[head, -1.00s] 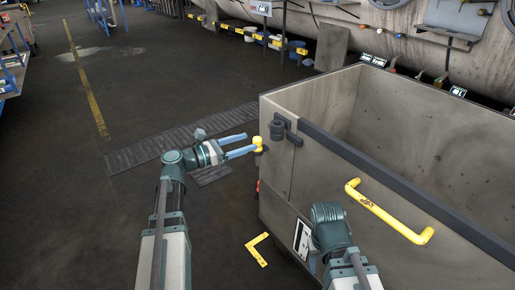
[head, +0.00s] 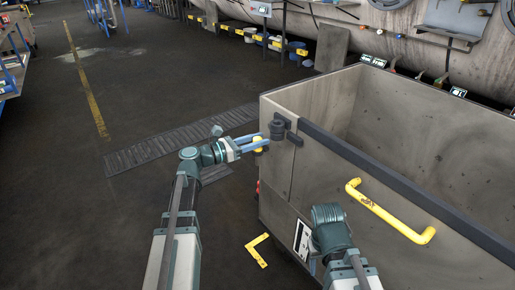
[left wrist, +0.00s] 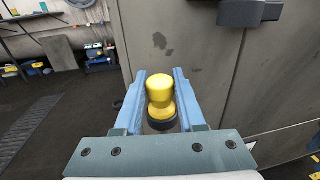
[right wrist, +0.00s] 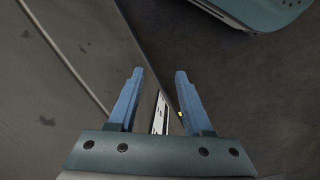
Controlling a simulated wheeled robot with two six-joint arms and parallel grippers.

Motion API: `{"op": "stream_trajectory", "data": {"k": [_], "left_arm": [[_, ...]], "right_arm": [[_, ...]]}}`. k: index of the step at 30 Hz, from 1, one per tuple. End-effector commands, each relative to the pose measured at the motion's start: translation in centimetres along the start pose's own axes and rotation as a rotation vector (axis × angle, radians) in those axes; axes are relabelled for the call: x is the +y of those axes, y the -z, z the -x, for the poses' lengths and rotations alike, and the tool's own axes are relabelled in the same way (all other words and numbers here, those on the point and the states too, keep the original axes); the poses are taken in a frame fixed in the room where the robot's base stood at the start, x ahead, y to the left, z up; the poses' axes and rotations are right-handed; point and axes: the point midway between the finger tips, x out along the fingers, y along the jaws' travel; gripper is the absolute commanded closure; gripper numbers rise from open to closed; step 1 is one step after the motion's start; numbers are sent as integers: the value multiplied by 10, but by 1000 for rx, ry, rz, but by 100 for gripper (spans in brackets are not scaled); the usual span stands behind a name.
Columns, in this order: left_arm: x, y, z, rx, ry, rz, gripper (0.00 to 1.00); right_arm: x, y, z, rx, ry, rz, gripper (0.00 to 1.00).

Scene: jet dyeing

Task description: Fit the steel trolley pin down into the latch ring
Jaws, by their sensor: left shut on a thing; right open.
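The trolley pin shows as a yellow knob (left wrist: 159,88) with a dark collar under it in the left wrist view. My left gripper (left wrist: 161,90) is shut on it, with one blue finger on each side. In the head view the left gripper (head: 256,141) and the knob (head: 258,146) are beside the trolley's near left corner. The pin's steel shank is hidden. The dark latch ring (head: 277,129) is on that corner, just right of and above the knob; a dark fitting (left wrist: 240,12) shows at the top of the left wrist view. My right gripper (right wrist: 155,95) is open and empty.
The large grey trolley (head: 282,165) has a dark rim and a yellow handle (head: 390,212) on its front wall. A yellow floor mark (head: 257,250) lies before it. The floor (head: 110,215) at left is clear. A big machine vessel stands behind.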

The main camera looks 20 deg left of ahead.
Motion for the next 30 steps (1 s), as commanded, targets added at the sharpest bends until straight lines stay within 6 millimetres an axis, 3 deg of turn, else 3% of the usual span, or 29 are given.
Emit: {"op": "stream_trajectory", "data": {"k": [3, 17, 30], "left_arm": [[0, 0, 0, 0, 0, 0, 100], [0, -2, 0, 0, 0, 0, 100], [-3, -30, -6, 0, 1, 0, 100]], "right_arm": [[0, 0, 0, 0, 0, 0, 50], [0, 0, 2, 0, 0, 0, 50], [4, -2, 30, -2, -3, -5, 50]]}}
